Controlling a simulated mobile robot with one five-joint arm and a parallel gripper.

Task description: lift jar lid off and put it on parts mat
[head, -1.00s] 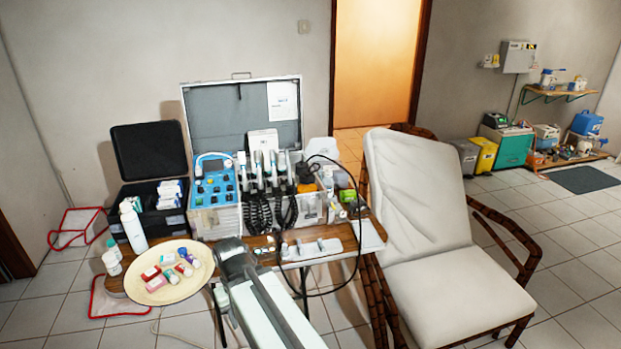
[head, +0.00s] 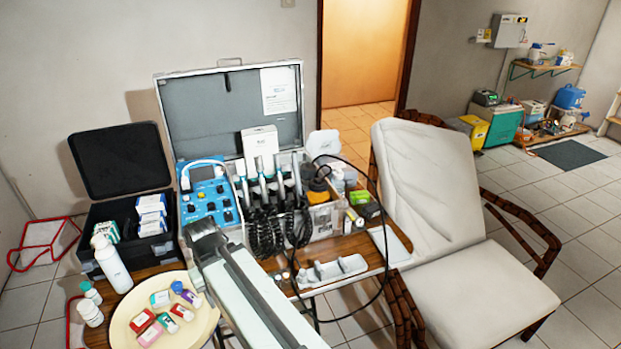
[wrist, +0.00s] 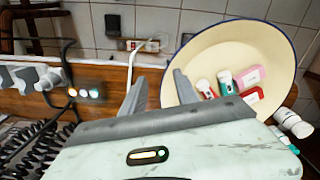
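My gripper (wrist: 160,92) shows in the wrist view with its two fingers apart and nothing between them. In the head view my arm crosses the front of the table and the fingertips cannot be made out. A squat container with a dark top and a yellow-orange band (head: 319,188) stands right of the handpieces; I cannot tell if it is the jar. A pale flat pad (head: 391,244) lies at the table's right end, and a dark mat (head: 569,154) on the floor; neither is clearly the parts mat.
The cream plate (head: 203,334) holds several small boxes and bottles. A white bottle (head: 112,263) stands behind it. The open case (head: 232,112), blue unit (head: 210,193) and coiled black hoses crowd the table's back.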

